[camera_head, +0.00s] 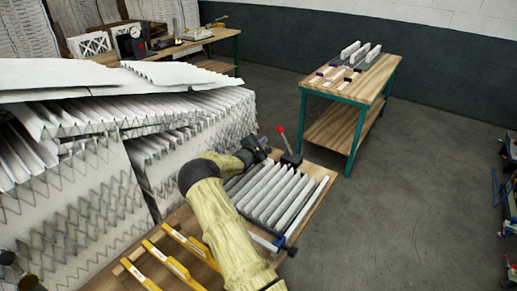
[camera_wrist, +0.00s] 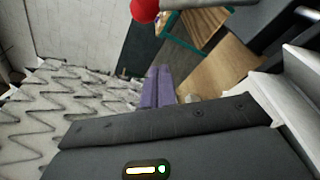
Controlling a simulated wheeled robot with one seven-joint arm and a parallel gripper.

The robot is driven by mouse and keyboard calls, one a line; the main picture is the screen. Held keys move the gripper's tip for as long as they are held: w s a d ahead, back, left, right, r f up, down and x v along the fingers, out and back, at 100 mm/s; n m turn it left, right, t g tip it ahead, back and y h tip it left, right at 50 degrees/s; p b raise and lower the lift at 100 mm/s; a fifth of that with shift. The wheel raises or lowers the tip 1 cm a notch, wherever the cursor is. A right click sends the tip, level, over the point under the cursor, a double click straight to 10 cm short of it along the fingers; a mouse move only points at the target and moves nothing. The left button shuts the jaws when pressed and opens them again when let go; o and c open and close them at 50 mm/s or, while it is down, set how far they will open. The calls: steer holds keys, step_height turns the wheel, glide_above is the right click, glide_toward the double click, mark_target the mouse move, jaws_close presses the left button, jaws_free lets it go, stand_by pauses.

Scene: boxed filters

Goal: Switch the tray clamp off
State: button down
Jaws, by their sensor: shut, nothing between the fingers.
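A lever with a red knob (camera_head: 280,129) rises from a dark base (camera_head: 291,160) at the far corner of the tray, apparently the tray clamp. The lever leans slightly left in the head view. The red knob also shows at the top of the wrist view (camera_wrist: 145,9). The tray (camera_head: 284,241) holds several white pleated filters (camera_head: 270,192). My gripper (camera_head: 265,147) is shut and empty, just left of the lever and a little below the knob. Its purple fingers (camera_wrist: 157,88) point toward the lever's side, apart from the knob. Exact depth between them is unclear.
A large stack of white pleated filters (camera_head: 90,200) stands close on the left. Yellow-and-white bars (camera_head: 165,262) lie on the near bench. A second wooden table (camera_head: 375,85) with filters stands behind on the right. Open grey floor (camera_head: 410,190) lies right.

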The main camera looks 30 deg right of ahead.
mark_target(286, 141)
steer(key=shift+s+d+r, duration=0.35)
steer(key=shift+d+r, duration=0.25)
steer(key=shift+d, duration=0.25)
steer(key=shift+s+d+r, duration=0.35)
steer(key=shift+d+r, duration=0.2)
steer(key=shift+d, duration=0.3)
steer(key=shift+s+r+m+b, duration=0.15)
steer(key=shift+r+m+b, duration=0.1)
steer(key=shift+m+b, duration=0.1)
